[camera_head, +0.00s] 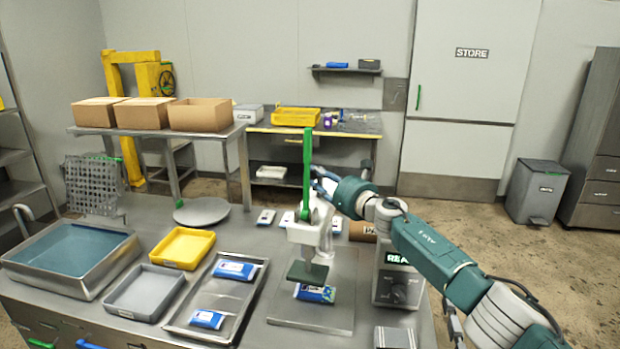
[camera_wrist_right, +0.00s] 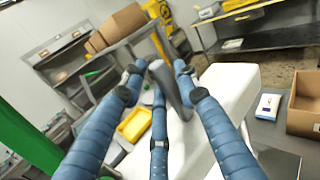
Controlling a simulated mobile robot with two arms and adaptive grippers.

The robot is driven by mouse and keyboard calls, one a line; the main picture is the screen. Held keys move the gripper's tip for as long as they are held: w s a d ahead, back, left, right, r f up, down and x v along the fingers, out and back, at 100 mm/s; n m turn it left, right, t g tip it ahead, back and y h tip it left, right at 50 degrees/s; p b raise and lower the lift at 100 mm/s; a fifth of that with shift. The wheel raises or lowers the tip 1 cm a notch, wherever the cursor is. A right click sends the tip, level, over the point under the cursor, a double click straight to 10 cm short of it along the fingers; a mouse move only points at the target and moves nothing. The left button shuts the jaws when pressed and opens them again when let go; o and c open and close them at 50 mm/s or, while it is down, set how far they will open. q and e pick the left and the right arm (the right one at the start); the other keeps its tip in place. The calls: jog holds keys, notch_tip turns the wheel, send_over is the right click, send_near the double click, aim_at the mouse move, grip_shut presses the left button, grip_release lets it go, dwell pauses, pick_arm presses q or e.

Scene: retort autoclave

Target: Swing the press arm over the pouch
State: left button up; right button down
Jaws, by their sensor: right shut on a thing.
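The press has a white press arm (camera_head: 308,232) with a tall green lever (camera_head: 307,165) and a dark green pad (camera_head: 307,271). The pad is above a blue-and-white pouch (camera_head: 315,293) on the flat metal base plate (camera_head: 340,316), covering part of the pouch from this view. I cannot tell whether pad and pouch touch. My right gripper (camera_head: 322,184) is at the top of the press arm, beside the green lever. In the right wrist view its blue fingers (camera_wrist_right: 160,80) close around a grey upright part of the white press arm (camera_wrist_right: 225,90). My left gripper is out of view.
Left of the press stand a metal tray (camera_head: 172,325) with two pouches, a grey tray (camera_head: 146,292), a yellow tray (camera_head: 182,248) and a large water-filled basin (camera_head: 95,285). A grey control box (camera_head: 398,280) stands close on the right, under my right arm. More pouches lie behind the press.

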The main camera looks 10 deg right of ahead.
jog(key=shift+d+r, duration=0.25)
jog(key=shift+d, duration=0.65)
jog(key=c, duration=1.4)
grip_release()
jog(key=shift+c, duration=0.2)
jog(key=shift+d, duration=0.1)
jog(key=shift+f, duration=0.15)
jog(key=shift+s, duration=0.1)
jog(key=shift+s+d+f, duration=0.15)
jog(key=shift+s+d, duration=0.05)
jog(key=shift+s, duration=0.2)
jog(key=v, duration=1.1)
jog(key=shift+a+r, duration=0.35)
jog(key=shift+a, duration=0.05)
jog(key=shift+s+f, duration=0.1)
